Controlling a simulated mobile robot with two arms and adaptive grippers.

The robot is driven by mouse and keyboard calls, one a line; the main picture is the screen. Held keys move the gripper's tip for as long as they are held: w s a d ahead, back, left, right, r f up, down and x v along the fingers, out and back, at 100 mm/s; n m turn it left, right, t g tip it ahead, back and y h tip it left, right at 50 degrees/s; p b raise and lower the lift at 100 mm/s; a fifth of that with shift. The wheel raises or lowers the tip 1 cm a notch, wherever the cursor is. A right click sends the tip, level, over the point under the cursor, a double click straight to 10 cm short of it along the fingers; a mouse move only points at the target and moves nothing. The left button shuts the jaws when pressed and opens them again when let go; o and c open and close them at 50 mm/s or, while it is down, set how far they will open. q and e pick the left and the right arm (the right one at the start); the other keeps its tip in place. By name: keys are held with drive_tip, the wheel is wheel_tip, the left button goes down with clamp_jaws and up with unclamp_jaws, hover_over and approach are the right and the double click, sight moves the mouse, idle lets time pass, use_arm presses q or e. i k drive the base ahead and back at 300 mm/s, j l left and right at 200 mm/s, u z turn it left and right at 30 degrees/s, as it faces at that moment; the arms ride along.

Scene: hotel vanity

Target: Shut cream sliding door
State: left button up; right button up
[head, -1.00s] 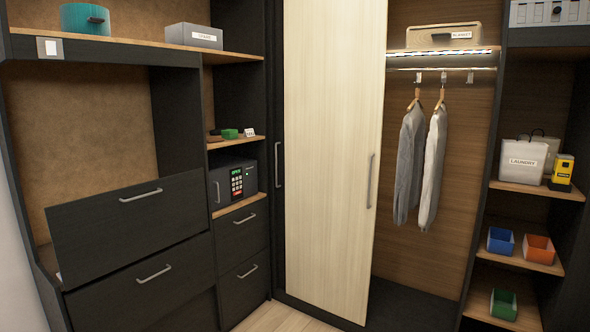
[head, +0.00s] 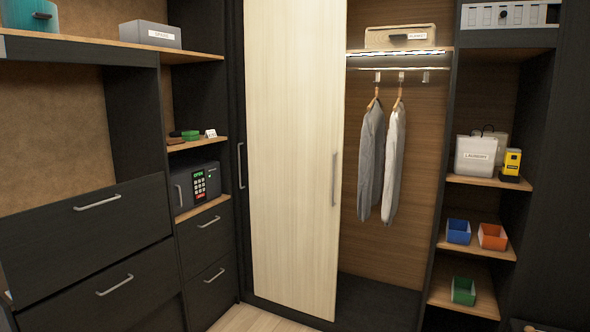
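The cream sliding door (head: 290,150) stands upright in the wardrobe front in the head view. It covers the left part of the opening, and the right part is open. A vertical metal handle (head: 334,180) is near its right edge. Another vertical handle (head: 241,166) shows on a dark panel just left of the cream door. Neither of my grippers shows as a recognisable shape in the head view.
Grey and white garments (head: 383,160) hang from a rail in the open part. Right shelves hold a laundry bag (head: 475,156) and small bins (head: 458,231). Dark drawers (head: 88,226) and a safe (head: 196,187) stand at left. Some pale floor (head: 258,320) shows at the bottom.

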sight(295, 50)
drive_tip(key=i+j+u, duration=0.3)
drive_tip(key=i, duration=0.35)
drive_tip(key=i+u, duration=0.35)
drive_tip(key=i, duration=0.3)
drive_tip(key=i+z, duration=0.2)
drive_tip(key=i, duration=0.25)
drive_tip(key=i+j+z, duration=0.15)
drive_tip(key=i, duration=0.3)
drive_tip(key=i+j+z, duration=0.2)
drive_tip(key=i, duration=0.2)
drive_tip(key=i+j+z, duration=0.2)
drive_tip(key=i+j, duration=0.1)
drive_tip(key=i, duration=0.15)
